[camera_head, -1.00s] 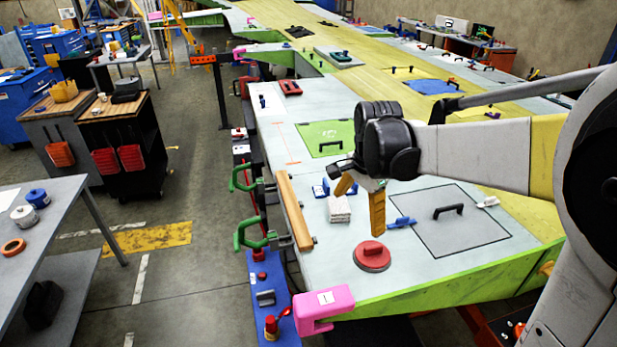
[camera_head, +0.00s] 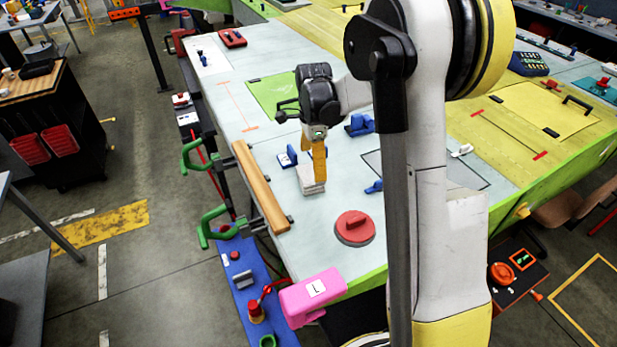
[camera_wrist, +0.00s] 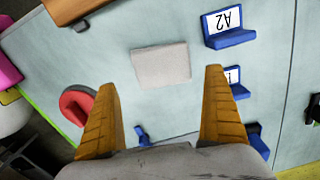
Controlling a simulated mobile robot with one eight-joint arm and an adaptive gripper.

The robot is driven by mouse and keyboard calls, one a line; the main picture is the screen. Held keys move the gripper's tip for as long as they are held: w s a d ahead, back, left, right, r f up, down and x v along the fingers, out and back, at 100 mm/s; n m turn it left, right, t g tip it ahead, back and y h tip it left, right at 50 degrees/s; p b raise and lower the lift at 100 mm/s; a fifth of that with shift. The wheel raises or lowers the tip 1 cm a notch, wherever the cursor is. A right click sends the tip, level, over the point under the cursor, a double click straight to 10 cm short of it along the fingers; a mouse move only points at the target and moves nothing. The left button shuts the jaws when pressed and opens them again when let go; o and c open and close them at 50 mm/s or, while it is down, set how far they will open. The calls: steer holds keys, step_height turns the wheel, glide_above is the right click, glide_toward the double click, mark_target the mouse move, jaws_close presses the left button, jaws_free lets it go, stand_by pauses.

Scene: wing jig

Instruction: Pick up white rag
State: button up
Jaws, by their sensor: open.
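The white rag (camera_head: 309,180) is a small folded stack lying on the pale wing surface, partly hidden behind my gripper in the head view. In the wrist view the white rag (camera_wrist: 160,65) is a flat rectangle beyond my fingertips, roughly centred between them. My gripper (camera_head: 318,165) has yellow-orange fingers that point down beside the rag. In the wrist view my gripper (camera_wrist: 160,80) is open, with its fingers wide apart and nothing between them.
A blue holder labelled A2 (camera_wrist: 228,25) stands close to the rag, with more blue holders nearby. A red round handle (camera_head: 354,227) sits toward the front. A wooden bar (camera_head: 261,187) with green clamps (camera_head: 212,225) lines the left edge. A pink block (camera_head: 312,295) is on the front corner.

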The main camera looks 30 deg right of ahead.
mark_target(310, 174)
steer(key=f, duration=0.6)
steer(key=shift+w+a+f+b, duration=0.15)
steer(key=shift+w+a+b, duration=0.05)
steer(key=shift+a+b, duration=0.1)
steer(key=c, duration=1)
